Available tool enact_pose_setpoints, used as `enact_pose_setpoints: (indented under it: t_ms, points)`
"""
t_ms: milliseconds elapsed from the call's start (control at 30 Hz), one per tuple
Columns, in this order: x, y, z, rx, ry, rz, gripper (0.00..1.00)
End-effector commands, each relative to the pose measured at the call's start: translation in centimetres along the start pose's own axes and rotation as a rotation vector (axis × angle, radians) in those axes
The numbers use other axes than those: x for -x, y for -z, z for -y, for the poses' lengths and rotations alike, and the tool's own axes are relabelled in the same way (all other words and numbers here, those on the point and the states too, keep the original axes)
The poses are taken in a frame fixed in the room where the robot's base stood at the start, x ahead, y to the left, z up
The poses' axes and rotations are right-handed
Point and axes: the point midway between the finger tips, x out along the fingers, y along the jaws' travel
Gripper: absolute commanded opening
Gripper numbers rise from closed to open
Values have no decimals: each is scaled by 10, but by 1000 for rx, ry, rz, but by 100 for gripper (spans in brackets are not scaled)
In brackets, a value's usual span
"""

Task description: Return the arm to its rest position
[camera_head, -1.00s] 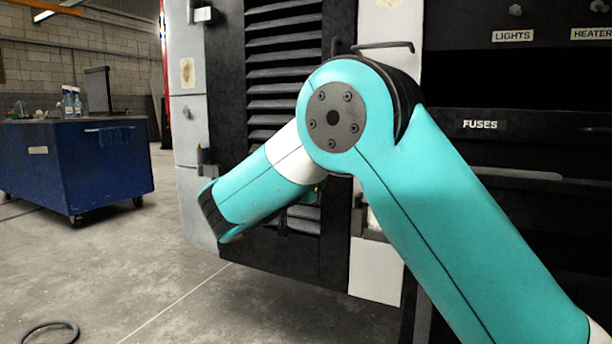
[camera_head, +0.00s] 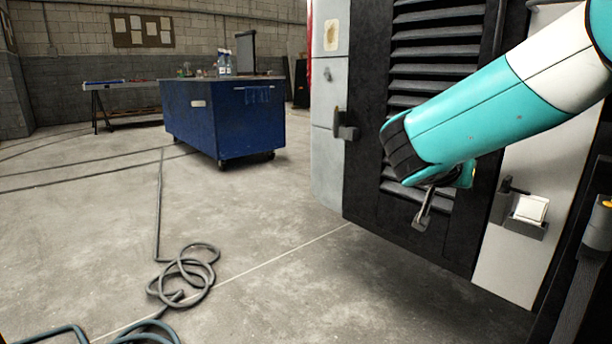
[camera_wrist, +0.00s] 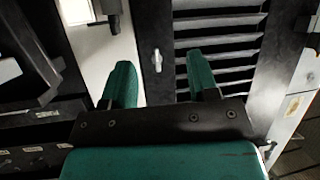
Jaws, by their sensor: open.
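My arm (camera_head: 490,115) reaches in from the upper right in the head view, teal and white, with its dark wrist end in front of the louvred black panel. My gripper is mostly hidden behind the wrist there. In the wrist view my gripper (camera_wrist: 160,85) shows two teal fingers set wide apart with nothing between them. Beyond the fingers are the black louvred panel (camera_wrist: 218,45) and a small light-coloured latch (camera_wrist: 157,60). The panel also shows in the head view (camera_head: 440,45).
A blue wheeled workbench (camera_head: 222,120) with bottles on top stands left of the coach. A coiled hose (camera_head: 185,275) lies on the floor. A small bracket with a white block (camera_head: 530,209) is on the pale panel at right. The concrete floor between bench and coach is open.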

Motion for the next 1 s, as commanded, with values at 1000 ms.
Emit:
enact_pose_setpoints:
  t_ms: [1000]
  points:
    - [366, -49, -111, 905, 1147, 919, 54]
